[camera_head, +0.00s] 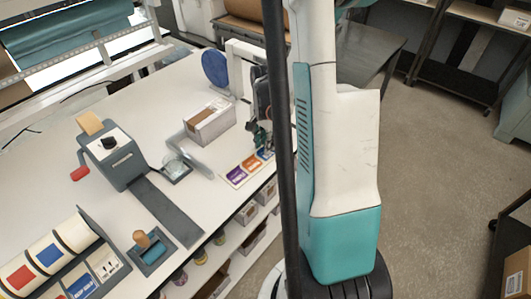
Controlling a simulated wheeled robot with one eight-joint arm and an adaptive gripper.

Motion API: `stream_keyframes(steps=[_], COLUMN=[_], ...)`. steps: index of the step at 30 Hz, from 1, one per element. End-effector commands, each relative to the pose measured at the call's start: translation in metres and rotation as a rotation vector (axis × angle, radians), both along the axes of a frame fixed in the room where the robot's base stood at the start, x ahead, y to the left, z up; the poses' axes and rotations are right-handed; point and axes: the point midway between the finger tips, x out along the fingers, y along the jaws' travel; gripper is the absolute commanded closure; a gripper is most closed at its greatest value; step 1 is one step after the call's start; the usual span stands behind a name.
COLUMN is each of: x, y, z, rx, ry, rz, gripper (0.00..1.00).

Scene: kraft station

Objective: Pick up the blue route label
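A short row of small route labels lies near the front right edge of the white table: a purple one (237,175), an orange one (251,163) and a blue one (265,154) at the far right end. My gripper (260,142) is low over the blue end of the row, partly hidden by my dark column. The gripper is small and dark here, so I cannot tell whether its fingers are open or shut, or touch the label.
An open cardboard box (209,122) stands behind the labels. A tape or label dispenser (113,155) with a red-handled crank, a wooden-knobbed stamp (150,247) and a roll holder (52,255) are to the left. A blue disc (215,69) stands at the back.

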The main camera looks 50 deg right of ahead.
Motion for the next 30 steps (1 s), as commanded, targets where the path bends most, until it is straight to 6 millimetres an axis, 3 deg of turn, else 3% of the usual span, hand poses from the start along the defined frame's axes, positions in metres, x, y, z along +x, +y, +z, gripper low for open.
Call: stream_keyframes(steps=[1,8,22,30], x=[0.000,0.000,0.000,0.000], y=[0.000,0.000,0.000,0.000], z=[0.000,0.000,0.004,0.035], rx=[0.000,0.000,0.000,0.000], ry=[0.000,0.000,0.000,0.000], rz=[0.000,0.000,0.000,0.000], gripper=[0.74,1.00,1.00,1.00])
